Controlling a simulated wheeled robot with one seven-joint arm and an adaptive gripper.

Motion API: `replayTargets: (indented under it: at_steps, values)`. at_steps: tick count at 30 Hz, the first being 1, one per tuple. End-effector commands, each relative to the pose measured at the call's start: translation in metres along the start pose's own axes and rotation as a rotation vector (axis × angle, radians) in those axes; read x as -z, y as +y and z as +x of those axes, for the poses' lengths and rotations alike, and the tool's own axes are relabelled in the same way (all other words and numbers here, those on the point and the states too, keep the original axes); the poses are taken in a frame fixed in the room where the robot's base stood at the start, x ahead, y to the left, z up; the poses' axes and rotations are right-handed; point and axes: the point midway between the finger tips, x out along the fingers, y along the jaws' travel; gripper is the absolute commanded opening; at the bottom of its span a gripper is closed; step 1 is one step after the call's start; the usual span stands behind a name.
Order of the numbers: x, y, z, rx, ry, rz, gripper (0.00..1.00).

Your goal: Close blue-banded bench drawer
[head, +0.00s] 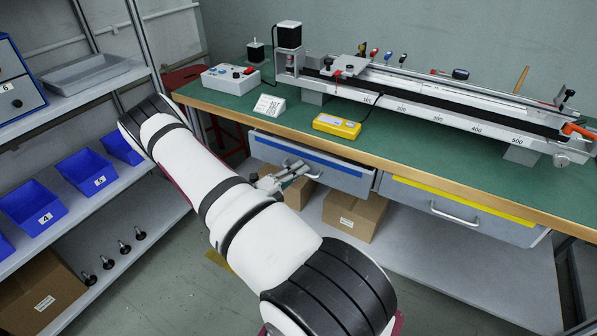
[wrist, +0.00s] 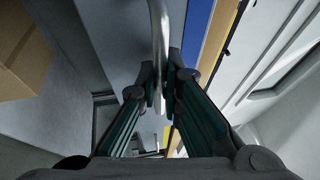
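The blue-banded drawer (head: 345,180) is under the left part of the green bench, its grey front below a blue band. Its front looks a little forward of the bench edge, though my arm hides part of it. In the wrist view the blue band (wrist: 198,32) runs beside the grey front (wrist: 122,35). The drawer's metal handle (wrist: 159,38) passes between my fingers. My gripper (wrist: 160,88) has a fingertip close against each side of this bar and looks shut on it. In the head view my gripper (head: 296,171) is at the drawer front.
A yellow-banded drawer (head: 460,212) is to the right. Cardboard boxes (head: 354,215) sit on the lower shelf (head: 440,270). The bench (head: 420,155) carries a gantry rail (head: 440,108) and a yellow meter (head: 337,125). Shelves with blue bins (head: 88,172) stand left.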

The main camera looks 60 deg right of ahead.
Motion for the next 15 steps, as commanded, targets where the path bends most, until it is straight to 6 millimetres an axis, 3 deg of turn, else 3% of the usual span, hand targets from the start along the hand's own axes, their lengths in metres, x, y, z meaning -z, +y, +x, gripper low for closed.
replayTargets:
  at_steps: [8, 15]
  values:
    - [-0.002, 0.002, 0.004, -0.001, 0.001, 0.002, 0.00]
    - [-0.016, 0.010, 0.037, -0.001, 0.000, 0.003, 0.00]
